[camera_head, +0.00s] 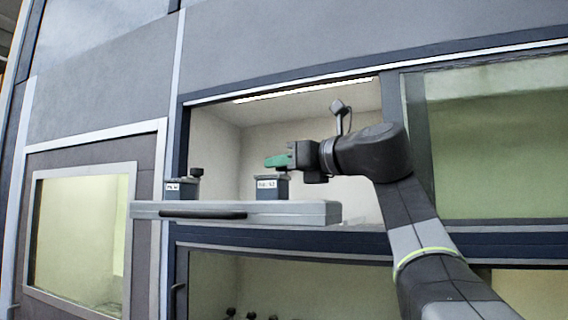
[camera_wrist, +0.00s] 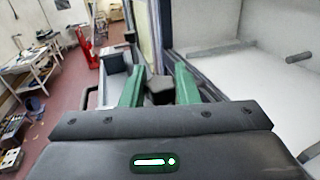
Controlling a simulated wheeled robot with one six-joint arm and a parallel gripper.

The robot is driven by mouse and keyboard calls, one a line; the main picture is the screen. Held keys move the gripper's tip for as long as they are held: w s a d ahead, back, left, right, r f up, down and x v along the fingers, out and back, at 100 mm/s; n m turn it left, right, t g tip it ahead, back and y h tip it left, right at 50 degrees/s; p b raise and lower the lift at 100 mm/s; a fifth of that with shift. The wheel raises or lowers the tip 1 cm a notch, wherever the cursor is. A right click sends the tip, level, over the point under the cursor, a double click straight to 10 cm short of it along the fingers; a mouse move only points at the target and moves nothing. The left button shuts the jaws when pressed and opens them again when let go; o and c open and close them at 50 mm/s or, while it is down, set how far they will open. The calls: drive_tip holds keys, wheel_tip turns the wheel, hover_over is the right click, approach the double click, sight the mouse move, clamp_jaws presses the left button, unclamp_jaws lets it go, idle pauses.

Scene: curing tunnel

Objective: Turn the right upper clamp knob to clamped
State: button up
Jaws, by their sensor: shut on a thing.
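The upper tray (camera_head: 300,213) sticks out of the open upper bay and carries two blue-grey clamp blocks. The right upper clamp block (camera_head: 268,190) has a small white label too small to read. My gripper (camera_head: 277,161) reaches in from the right just above this block, its green fingers over the block's top. In the wrist view my gripper (camera_wrist: 159,82) is shut on the dark right upper clamp knob (camera_wrist: 158,91), which sits between the two green fingers. In the head view the fingers hide this knob. Its turn angle cannot be told.
The left clamp block (camera_head: 181,189) has a black knob (camera_head: 197,172) on top. A dark handle (camera_head: 203,214) runs along the tray front. Several dark knobs show in the lower bay (camera_head: 272,290). In the wrist view, a red stand (camera_wrist: 86,48) and tables stand on the floor beyond.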

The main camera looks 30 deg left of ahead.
drive_tip(key=m+t, duration=0.1)
drive_tip(key=t, duration=0.1)
drive_tip(key=m+t+h+p, duration=0.1)
drive_tip(key=t, duration=0.1)
drive_tip(key=shift+s+r+m+p, duration=0.2)
drive_tip(key=shift+m+p, duration=0.1)
drive_tip(key=shift+m+t+h+p, duration=0.4)
drive_tip(key=shift+m+t+p, duration=0.1)
drive_tip(key=shift+t, duration=0.2)
drive_tip(key=shift+w+f, duration=0.1)
drive_tip(key=shift+f, duration=0.1)
drive_tip(key=o, duration=1)
drive_tip(key=b+v, duration=0.3)
drive_tip(key=v, duration=1.1)
drive_tip(key=shift+a, duration=0.1)
